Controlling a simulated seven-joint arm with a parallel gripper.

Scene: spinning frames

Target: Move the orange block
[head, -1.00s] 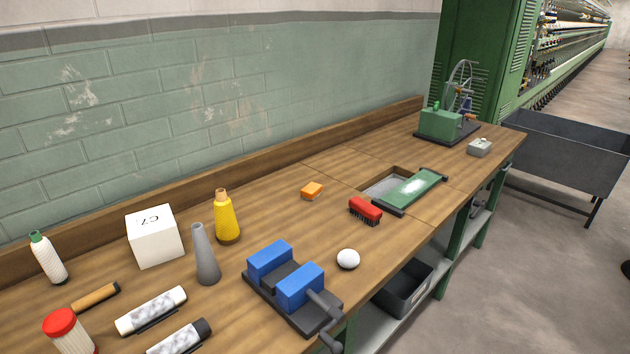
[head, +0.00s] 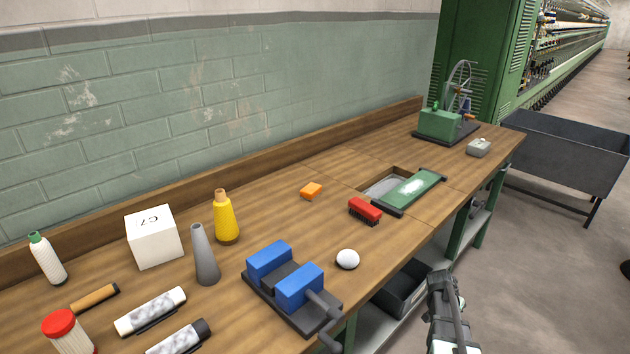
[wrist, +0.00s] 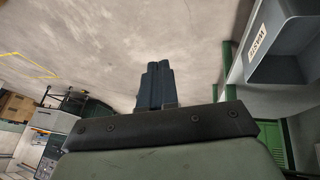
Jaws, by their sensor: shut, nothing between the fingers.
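My gripper (head: 440,276) is in front of the bench's front edge at lower right in the head view, well apart from the block. In the wrist view my gripper's dark fingers (wrist: 155,84) are together, with nothing between them. The wrist view shows the concrete floor beyond the fingers, and the orange block is not in that view.
A white ball (head: 347,259) and blue-jawed vise (head: 286,276) are nearer the front edge. A yellow bottle (head: 227,219) stands left. Bench around the block is clear.

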